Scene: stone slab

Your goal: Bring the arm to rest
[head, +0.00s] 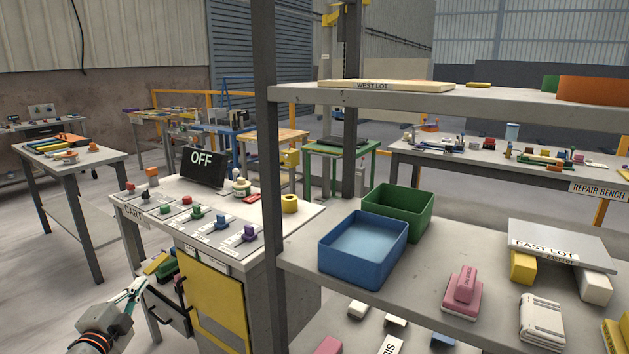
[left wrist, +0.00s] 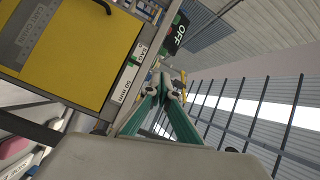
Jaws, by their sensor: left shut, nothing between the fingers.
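My left gripper (head: 133,291) is at the lower left of the head view, in front of the cart's left side. Its teal fingers are shut and empty. In the left wrist view the fingers (left wrist: 167,88) meet at their tips, with nothing between them. My right gripper shows in neither view.
The cart (head: 268,240) bears coloured knobs and a black OFF display (head: 203,168); its yellow door (head: 212,300) faces me. A dark shelf post (head: 269,150) stands right of it. The grey shelf (head: 420,285) holds a blue bin (head: 362,262) and a green bin (head: 409,205).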

